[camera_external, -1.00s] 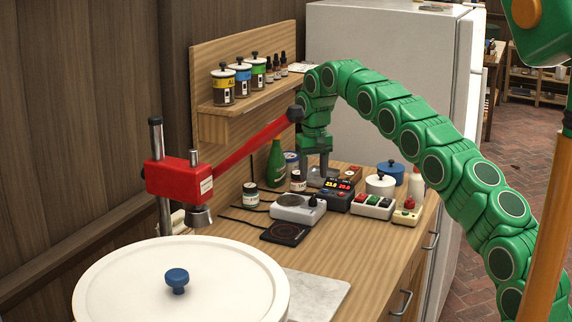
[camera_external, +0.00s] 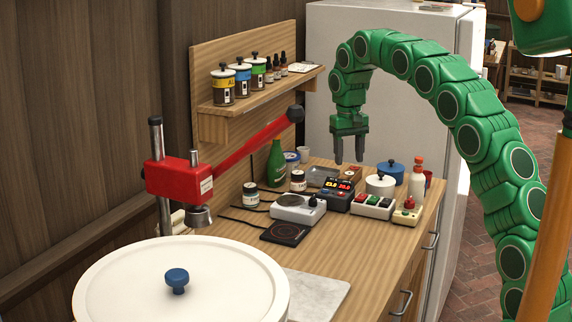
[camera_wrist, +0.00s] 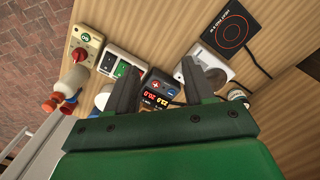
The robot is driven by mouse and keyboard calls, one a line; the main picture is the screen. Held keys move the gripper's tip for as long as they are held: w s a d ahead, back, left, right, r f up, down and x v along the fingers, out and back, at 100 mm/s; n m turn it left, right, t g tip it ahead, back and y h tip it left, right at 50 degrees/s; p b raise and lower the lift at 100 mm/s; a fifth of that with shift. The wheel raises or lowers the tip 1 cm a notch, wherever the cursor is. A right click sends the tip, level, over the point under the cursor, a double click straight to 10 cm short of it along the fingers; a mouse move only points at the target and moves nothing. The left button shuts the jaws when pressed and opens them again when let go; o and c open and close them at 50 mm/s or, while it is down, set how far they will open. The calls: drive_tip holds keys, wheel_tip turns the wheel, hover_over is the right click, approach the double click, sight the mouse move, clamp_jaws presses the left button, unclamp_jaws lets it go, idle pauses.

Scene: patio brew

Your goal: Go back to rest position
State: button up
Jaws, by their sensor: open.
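My gripper (camera_external: 348,150) hangs at the end of my green arm, pointing down, above the far part of the wooden counter (camera_external: 330,245). Its two dark fingers are apart with nothing between them. In the wrist view my gripper (camera_wrist: 157,85) also shows open, with the black controller with lit digits (camera_wrist: 158,88) below the gap. In the external view this controller (camera_external: 338,194) stands on the counter, clear of the fingertips.
A white hotplate (camera_external: 298,207), a button box (camera_external: 372,206), lidded pots (camera_external: 380,184), a red-capped bottle (camera_external: 417,178) and a green bottle (camera_external: 276,163) crowd the counter. A red lever press (camera_external: 180,182) and a shelf (camera_external: 260,98) stand left. A white fridge (camera_external: 400,110) is behind.

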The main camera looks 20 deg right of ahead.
drive_tip(key=s+d+r, duration=0.1)
drive_tip(key=s+d, duration=0.2)
drive_tip(key=s, duration=0.9)
drive_tip(key=s+d+r+g, duration=0.1)
drive_tip(key=s+d+r, duration=0.15)
drive_tip(key=s, duration=0.95)
drive_tip(key=s+d+r, duration=0.1)
drive_tip(key=s+d, duration=0.2)
drive_tip(key=s, duration=0.9)
drive_tip(key=s+f, duration=0.2)
drive_tip(key=s, duration=0.5)
drive_tip(key=s+d+f, duration=0.1)
drive_tip(key=s+f, duration=0.2)
drive_tip(key=s, duration=0.5)
drive_tip(key=shift+s+d, duration=0.2)
drive_tip(key=shift+s, duration=0.1)
